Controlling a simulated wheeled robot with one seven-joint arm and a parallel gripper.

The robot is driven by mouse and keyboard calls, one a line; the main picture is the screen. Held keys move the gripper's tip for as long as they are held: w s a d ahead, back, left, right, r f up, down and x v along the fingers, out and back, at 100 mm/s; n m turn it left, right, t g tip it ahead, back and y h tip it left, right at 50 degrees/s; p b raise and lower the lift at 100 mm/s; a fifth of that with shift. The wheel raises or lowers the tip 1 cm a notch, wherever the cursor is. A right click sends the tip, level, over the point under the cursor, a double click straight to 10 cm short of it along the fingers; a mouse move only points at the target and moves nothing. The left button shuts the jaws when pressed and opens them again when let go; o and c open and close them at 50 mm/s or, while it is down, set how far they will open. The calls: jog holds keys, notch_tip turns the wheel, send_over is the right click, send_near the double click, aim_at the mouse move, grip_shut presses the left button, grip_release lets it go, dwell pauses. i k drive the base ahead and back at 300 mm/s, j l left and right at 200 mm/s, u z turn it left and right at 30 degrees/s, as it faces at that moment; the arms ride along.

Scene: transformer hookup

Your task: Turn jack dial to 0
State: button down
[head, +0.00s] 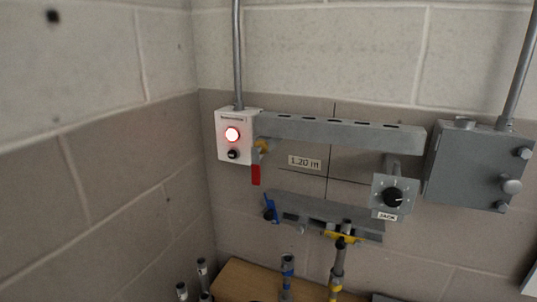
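The jack dial (393,197) is a round black knob on a small grey plate (378,207), mounted on the wall right of centre in the head view. A label reading "JACK" (387,216) sits below it. Tick marks ring the knob, but the numbers and the knob's pointer are too small to read. My gripper does not show in this view.
Pipes with yellow and blue fittings rise below.

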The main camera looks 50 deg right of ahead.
aim_at(393, 196)
jog(key=z, duration=2.15)
jog(key=k+j+u, duration=0.25)
jog(key=j+u, duration=0.25)
jog(key=k+j+u, duration=0.25)
jog(key=j, duration=0.15)
jog(key=i, duration=0.1)
